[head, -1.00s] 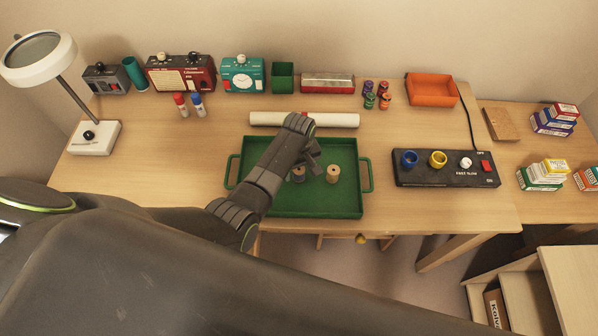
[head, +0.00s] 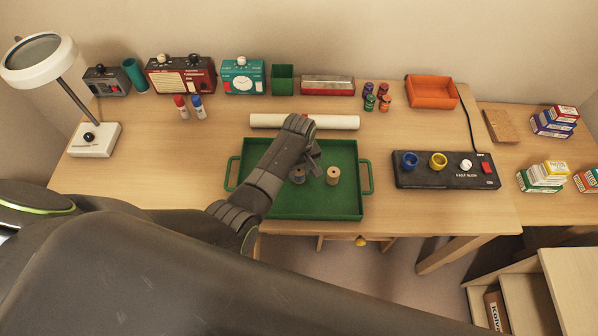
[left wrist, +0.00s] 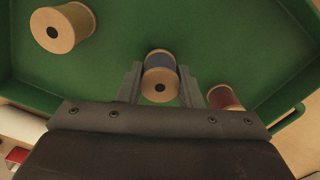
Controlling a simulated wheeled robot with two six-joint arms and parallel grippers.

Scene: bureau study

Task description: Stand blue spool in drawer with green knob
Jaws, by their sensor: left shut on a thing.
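The blue spool (left wrist: 160,75) has pale wooden ends and stands in the green tray in the left wrist view. My left gripper (left wrist: 160,86) is shut on it, one finger on each side. In the head view my left gripper (head: 305,168) reaches down into the tray and partly hides the blue spool (head: 298,177). A drawer front with a yellow knob (head: 361,240) shows below the desk edge. No green knob is in view. My right gripper is not in view.
A tan spool (head: 333,175) and a red spool (left wrist: 224,97) are beside the held one in the green tray (head: 345,205). A white roll (head: 335,121) lies behind the tray. A black switch box (head: 445,173) is to the right. Bare desk lies between.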

